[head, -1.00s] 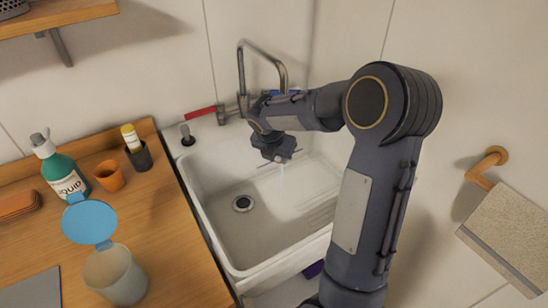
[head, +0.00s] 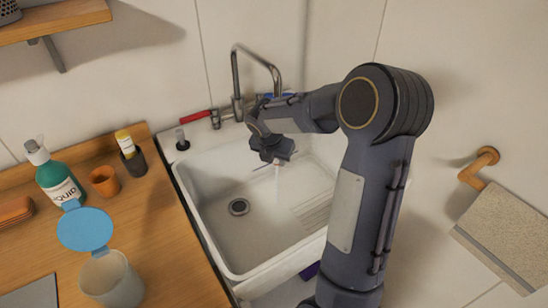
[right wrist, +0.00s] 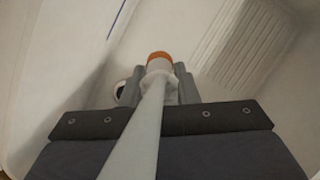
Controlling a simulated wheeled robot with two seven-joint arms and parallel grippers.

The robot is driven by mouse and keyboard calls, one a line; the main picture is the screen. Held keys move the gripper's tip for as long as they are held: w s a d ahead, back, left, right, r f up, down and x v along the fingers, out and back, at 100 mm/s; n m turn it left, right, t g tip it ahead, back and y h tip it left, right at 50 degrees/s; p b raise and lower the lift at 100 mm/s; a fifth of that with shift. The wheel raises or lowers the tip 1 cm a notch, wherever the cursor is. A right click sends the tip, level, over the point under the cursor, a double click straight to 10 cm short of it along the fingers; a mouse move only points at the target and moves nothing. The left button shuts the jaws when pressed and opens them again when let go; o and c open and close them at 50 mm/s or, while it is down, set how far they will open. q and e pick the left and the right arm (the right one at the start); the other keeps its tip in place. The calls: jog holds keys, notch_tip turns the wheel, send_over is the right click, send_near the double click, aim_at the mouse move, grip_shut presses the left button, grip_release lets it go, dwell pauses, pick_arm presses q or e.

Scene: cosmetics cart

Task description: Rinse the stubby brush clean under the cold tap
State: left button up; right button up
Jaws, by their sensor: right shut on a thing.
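My right gripper (head: 270,155) is over the white sink (head: 215,240), below the tap spout (head: 258,58). In the right wrist view it (right wrist: 158,90) is shut on the stubby brush (right wrist: 160,60), which shows an orange end and a pale part between the fingers. A pale strip, which looks like running water (right wrist: 140,135), passes across the view down to the brush. In the head view a thin stream (head: 278,180) falls below the gripper into the basin. The blue tap handle (head: 287,95) is partly hidden behind my right arm. My left gripper is out of view.
A red tap handle (head: 197,117) points left. A drain (head: 239,207) is in the basin floor. On the wooden counter left stand a green bottle (head: 60,180), an orange cup (head: 104,181), a dark holder (head: 134,160) and a blue-lidded jar (head: 112,280). A towel (head: 508,230) hangs right.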

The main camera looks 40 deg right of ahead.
jog(key=shift+s+d, duration=0.15)
jog(key=shift+s, duration=0.1)
jog(key=shift+w, duration=0.15)
jog(key=shift+w+a+p, duration=0.3)
jog(key=shift+w, duration=0.1)
jog(key=shift+a, duration=0.1)
jog(key=s+a+b, duration=0.1)
jog(key=s+a, duration=0.3)
jog(key=a, duration=0.2)
jog(key=shift+a, duration=0.35)
dwell(0.3)
dwell(1.2)
